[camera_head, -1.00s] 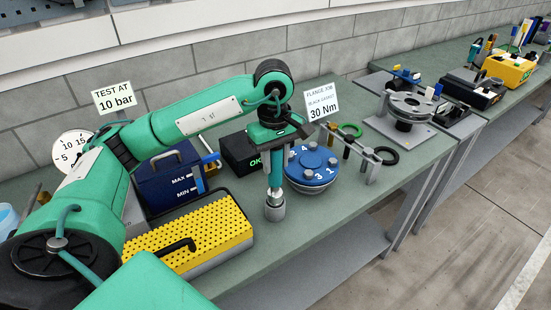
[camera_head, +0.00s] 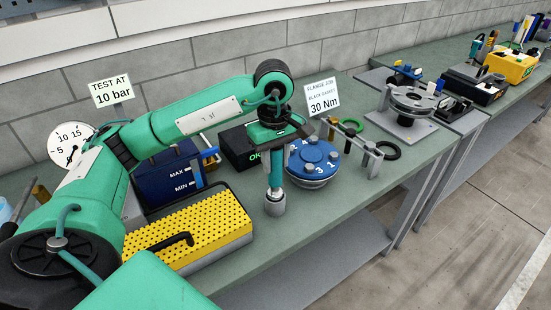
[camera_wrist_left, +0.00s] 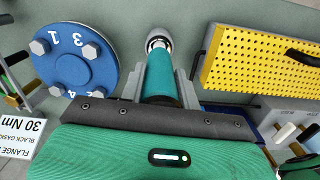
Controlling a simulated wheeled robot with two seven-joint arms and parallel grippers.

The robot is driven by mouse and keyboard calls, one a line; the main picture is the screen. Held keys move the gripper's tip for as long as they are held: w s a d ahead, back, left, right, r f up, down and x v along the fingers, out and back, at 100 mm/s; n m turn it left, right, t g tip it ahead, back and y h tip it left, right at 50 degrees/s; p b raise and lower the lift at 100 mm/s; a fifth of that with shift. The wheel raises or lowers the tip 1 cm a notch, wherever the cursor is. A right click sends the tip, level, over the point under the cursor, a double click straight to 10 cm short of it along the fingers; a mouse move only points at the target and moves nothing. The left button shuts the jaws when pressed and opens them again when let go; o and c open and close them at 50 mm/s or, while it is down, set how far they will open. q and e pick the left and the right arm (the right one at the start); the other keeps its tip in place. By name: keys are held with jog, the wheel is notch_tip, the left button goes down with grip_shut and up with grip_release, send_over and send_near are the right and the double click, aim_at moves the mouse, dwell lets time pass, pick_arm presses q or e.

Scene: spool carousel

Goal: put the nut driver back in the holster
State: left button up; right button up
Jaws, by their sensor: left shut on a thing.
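My left gripper (camera_head: 276,150) is shut on the nut driver, holding it upright, socket end down, above the bench beside the blue flange. The nut driver has a teal handle (camera_head: 276,172) and a wide grey metal end (camera_head: 275,203). In the left wrist view the handle (camera_wrist_left: 161,78) stands between the fingers, with its metal end (camera_wrist_left: 158,40) pointing away. Whether this end touches the bench is not clear. I cannot pick out the holster with certainty. My right gripper is not in view.
The blue numbered flange (camera_head: 314,158) is close on the right, with a rack of rings (camera_head: 372,162) beyond. A yellow perforated tray (camera_head: 190,232) and a blue MAX/MIN box (camera_head: 165,180) stand left. A turntable fixture (camera_head: 410,100) and farther bench items lie right.

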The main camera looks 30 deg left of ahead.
pick_arm(q)
jog(key=shift+f+b, duration=0.85)
jog(key=shift+f, duration=0.05)
jog(key=o, duration=1.2)
